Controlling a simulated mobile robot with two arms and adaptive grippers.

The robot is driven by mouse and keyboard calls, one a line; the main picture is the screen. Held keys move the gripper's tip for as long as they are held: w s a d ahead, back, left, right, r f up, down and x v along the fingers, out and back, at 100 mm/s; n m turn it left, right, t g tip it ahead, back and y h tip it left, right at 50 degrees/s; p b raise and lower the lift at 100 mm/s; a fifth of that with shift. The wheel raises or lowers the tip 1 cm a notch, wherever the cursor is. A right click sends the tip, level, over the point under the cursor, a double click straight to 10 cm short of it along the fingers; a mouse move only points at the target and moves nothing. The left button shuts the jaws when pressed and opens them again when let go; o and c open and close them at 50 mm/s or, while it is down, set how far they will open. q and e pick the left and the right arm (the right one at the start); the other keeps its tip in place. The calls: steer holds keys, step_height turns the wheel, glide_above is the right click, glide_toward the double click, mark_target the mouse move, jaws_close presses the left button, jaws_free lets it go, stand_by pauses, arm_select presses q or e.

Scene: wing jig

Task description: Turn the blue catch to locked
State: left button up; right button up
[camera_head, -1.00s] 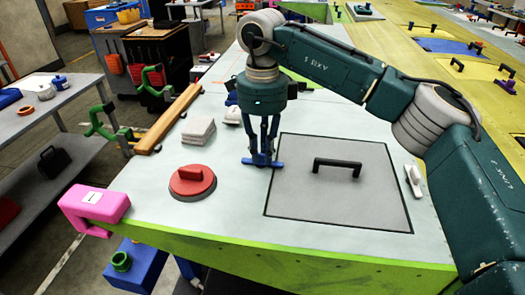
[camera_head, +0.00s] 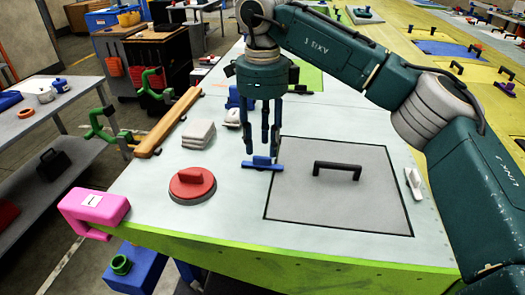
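The blue catch (camera_head: 262,164) is a small bar with a raised middle grip, on the table at the left edge of the grey panel (camera_head: 325,208). The bar lies roughly crosswise to that edge, its right end reaching the panel's border. My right gripper (camera_head: 262,149) points down just above the catch, its fingers spread apart with nothing held between them. The fingertips appear clear of the grip, though the exact gap is hard to tell. My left gripper is not in view.
The panel has a black handle (camera_head: 337,168). A white catch (camera_head: 413,185) sits at its right. Table room in front of the catch is clear.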

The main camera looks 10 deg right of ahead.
mark_target(262, 158)
step_height(262, 158, up, 8)
stand_by(0.5)
